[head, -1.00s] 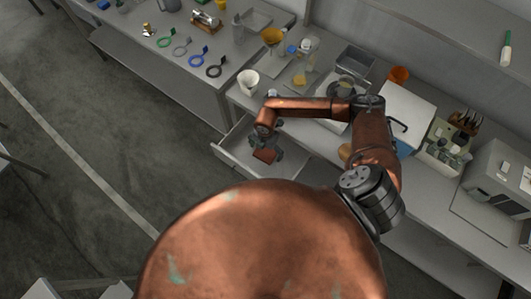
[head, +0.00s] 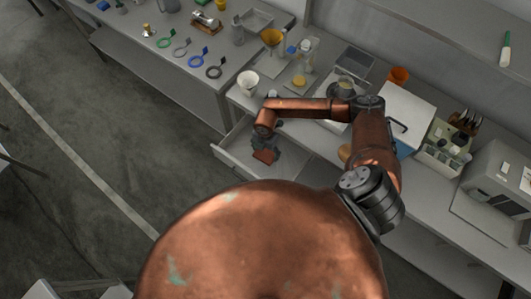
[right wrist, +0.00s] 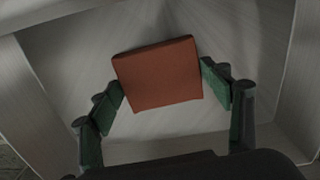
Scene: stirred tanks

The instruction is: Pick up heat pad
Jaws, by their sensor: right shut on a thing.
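The heat pad (head: 264,156) is a flat orange-red square in the open drawer below the bench. In the right wrist view the heat pad (right wrist: 158,74) shows slightly turned, between the green-padded fingers. My right gripper (head: 267,148) reaches down into the drawer and is shut on the pad by its two opposite sides. The right wrist view shows its fingers (right wrist: 162,97) at the pad's left and right edges. I cannot tell whether the pad is clear of the drawer floor. My left gripper is not in view.
The pale drawer (head: 300,168) surrounds my right gripper with its walls. On the bench above stand a white beaker (head: 248,81), a yellow funnel (head: 271,37) and an orange cup (head: 398,75). A white box (head: 405,112) stands right of my arm. The floor at left is clear.

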